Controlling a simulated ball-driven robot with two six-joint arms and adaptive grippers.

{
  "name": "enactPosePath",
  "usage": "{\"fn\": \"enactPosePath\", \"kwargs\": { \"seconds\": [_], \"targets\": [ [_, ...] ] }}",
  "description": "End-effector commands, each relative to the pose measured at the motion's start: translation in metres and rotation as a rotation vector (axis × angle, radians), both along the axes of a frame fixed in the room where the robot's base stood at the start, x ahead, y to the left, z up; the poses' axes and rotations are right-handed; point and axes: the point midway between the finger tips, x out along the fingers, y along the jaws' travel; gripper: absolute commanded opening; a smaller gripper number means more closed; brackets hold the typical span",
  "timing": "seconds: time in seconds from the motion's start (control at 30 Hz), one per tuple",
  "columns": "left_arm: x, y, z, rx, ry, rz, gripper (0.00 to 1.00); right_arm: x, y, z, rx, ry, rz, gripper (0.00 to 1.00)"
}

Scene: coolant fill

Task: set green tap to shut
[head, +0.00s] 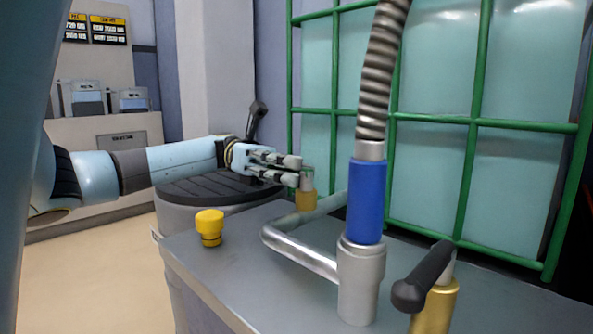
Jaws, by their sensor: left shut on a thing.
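My left gripper (290,170) reaches in from the left and is shut on the handle of a small tap on the far side of the grey bench top. This tap has a brass body (306,200) and a dull grey-green top (307,180); I take it to be the green tap. The fingers hide most of its handle, so its setting cannot be told. A second brass tap (435,308) with a black lever (423,275) stands at the front right, apart from the gripper. My right gripper is not in view.
A metal pipe (300,252) bends across the bench (225,275) to an upright fitting with a blue sleeve (366,200) and ribbed hose (381,70). A yellow knob (209,225) stands at the left. A green grid frame (436,118) stands behind.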

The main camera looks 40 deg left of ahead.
Motion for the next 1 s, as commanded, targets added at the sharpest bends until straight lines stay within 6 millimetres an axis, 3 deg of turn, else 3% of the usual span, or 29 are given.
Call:
{"fn": "enactPosePath", "kwargs": {
  "seconds": [0.03, 0.2, 0.53, 0.8, 1.0],
  "targets": [
    [-0.002, 0.0, -0.002, 0.002, 0.004, -0.006, 0.2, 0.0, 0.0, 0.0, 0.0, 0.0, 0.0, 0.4],
    [-0.001, 0.0, -0.001, 0.001, 0.003, -0.004, 0.41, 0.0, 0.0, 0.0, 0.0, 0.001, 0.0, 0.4],
    [0.0, 0.005, -0.001, 0.001, 0.001, 0.0, 0.41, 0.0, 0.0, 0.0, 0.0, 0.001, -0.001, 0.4],
    [0.001, 0.051, 0.0, 0.0, 0.001, 0.001, 0.41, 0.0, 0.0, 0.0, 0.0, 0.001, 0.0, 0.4],
    [0.0, 0.072, -0.001, 0.001, 0.001, 0.0, 0.41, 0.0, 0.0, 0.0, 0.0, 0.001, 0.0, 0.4]
  ]
}}
